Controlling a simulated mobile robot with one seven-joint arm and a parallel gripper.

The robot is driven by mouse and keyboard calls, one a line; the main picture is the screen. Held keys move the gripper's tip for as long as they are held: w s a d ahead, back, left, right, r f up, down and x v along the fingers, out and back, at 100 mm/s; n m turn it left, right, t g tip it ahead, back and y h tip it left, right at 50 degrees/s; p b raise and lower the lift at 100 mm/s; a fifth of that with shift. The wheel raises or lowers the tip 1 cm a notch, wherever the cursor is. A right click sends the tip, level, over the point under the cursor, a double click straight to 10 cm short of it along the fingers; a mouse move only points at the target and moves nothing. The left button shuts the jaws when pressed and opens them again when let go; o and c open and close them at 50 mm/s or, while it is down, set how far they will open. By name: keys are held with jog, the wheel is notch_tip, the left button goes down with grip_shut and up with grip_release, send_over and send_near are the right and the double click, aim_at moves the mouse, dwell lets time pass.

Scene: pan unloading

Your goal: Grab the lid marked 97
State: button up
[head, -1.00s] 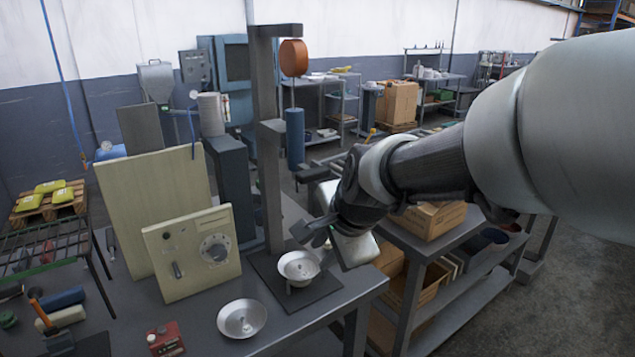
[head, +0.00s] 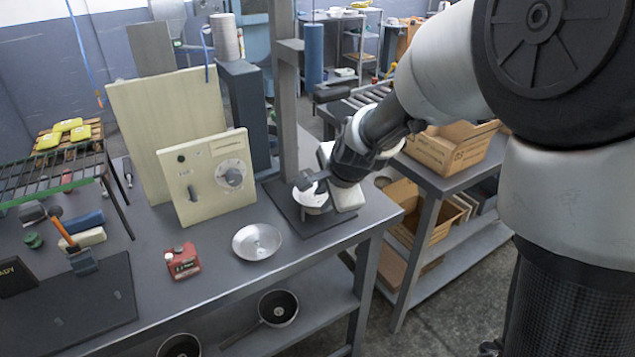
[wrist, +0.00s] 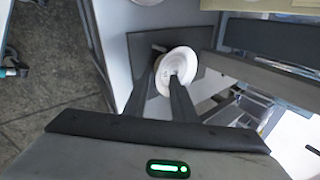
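A round, pale metal lid or dish (head: 308,203) sits on a dark square mat (head: 292,217) at the table's right end, under the upright post. My gripper (head: 318,182) is right over it and hides part of it. In the wrist view the lid (wrist: 187,56) lies at the fingertips, with a small central knob. My gripper (wrist: 163,77) shows two fingers apart, tips reaching over the lid near the knob; whether they touch it is unclear. A second shiny round lid or dish (head: 257,241) lies on the table to the left. I cannot read a number on either.
A cream control panel (head: 207,178) with a dial stands behind, beside the grey post (head: 283,100). A red box (head: 182,262) is left of the second lid. Pans (head: 278,307) rest on the lower shelf. A side bench (head: 440,180) with cardboard boxes stands to the right.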

aim_at(320, 204)
jog(key=x, duration=0.3)
jog(key=shift+w+f, duration=0.15)
jog(key=shift+f, duration=0.1)
jog(key=shift+c, duration=0.3)
grip_shut()
jog(key=shift+r, duration=0.15)
